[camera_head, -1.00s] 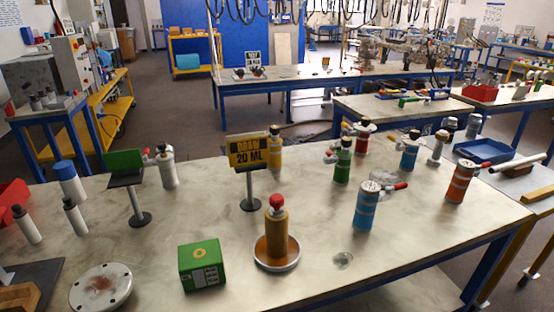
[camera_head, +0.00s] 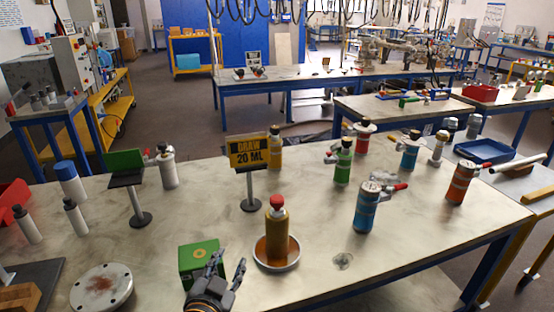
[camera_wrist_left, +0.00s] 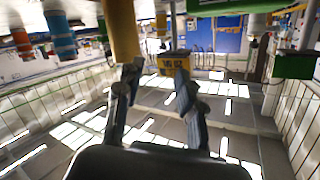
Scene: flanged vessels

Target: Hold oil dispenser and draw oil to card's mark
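The oil dispenser (camera_head: 276,232), an amber bottle with a red cap, stands upright in a round dish (camera_head: 289,262) with a pale rim. The yellow and black card (camera_head: 248,153) reads "DRAW 20 ML" and stands on a post behind it. My left gripper (camera_head: 229,262) is at the front of the table, in front of the green box and left of the dispenser. In the left wrist view, its fingers (camera_wrist_left: 158,70) are apart and empty; the amber dispenser (camera_wrist_left: 120,30) shows beyond one fingertip. My right gripper is not in view.
A green box (camera_head: 196,258) is partly hidden behind my left gripper. A blue canister (camera_head: 366,210) stands right of the dispenser, and a flange plate (camera_head: 100,287) lies at front left. Several coloured canisters stand farther back. The table's right front is mostly clear.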

